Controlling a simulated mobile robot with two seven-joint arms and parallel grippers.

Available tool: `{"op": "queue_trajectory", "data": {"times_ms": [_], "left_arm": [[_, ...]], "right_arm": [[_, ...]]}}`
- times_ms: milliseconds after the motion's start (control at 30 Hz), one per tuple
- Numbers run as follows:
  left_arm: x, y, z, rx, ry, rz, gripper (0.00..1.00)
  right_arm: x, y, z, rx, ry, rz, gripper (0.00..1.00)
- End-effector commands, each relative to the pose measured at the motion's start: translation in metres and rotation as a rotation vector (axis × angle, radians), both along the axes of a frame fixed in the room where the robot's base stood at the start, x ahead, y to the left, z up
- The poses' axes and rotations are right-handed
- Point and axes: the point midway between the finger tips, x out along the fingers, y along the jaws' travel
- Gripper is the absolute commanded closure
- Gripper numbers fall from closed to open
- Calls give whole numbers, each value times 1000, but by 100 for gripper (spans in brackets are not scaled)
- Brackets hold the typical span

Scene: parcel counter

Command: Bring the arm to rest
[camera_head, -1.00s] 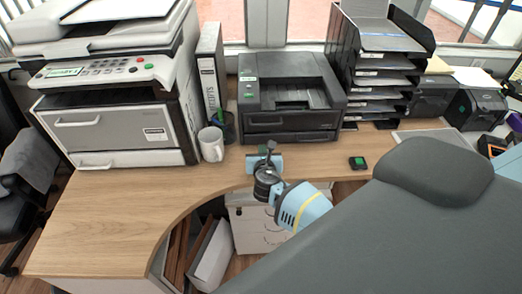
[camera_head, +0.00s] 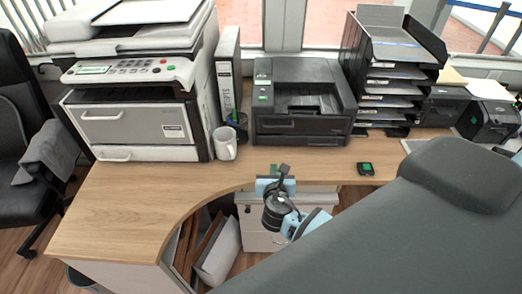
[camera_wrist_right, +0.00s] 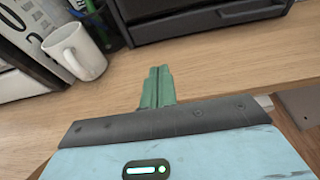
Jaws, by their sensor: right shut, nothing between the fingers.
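My right gripper (camera_head: 275,175) is at the front edge of the wooden desk (camera_head: 135,205) in the head view, in front of the black printer. Its light blue hand and dark wrist hang over the edge, above a white drawer unit (camera_head: 262,240). In the right wrist view its green fingers (camera_wrist_right: 157,75) are pressed together with nothing between them. They point over the desk top toward the printer; whether they touch the desk I cannot tell. My left gripper is not in view.
A white mug (camera_head: 224,143) stands left of the black printer (camera_head: 300,105) and also shows in the right wrist view (camera_wrist_right: 76,50). The left desk top is clear.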

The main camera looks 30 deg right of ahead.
Motion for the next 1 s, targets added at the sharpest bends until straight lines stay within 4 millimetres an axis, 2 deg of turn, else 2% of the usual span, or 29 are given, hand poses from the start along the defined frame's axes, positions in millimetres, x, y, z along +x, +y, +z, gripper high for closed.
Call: {"op": "queue_trajectory", "data": {"times_ms": [233,367,533,700,833,1000], "left_arm": [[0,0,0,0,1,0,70],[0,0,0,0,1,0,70],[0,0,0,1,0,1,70],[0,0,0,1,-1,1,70],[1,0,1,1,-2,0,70],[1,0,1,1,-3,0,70]], "right_arm": [[-3,2,-4,23,0,-1,100],[-25,13,-29,201,-10,-18,100],[-87,43,-80,688,-43,-129,100],[-157,76,-114,1213,-90,-352,100],[-209,96,-126,1587,-143,-588,100],[-270,114,-127,2009,-243,-954,100]]}}
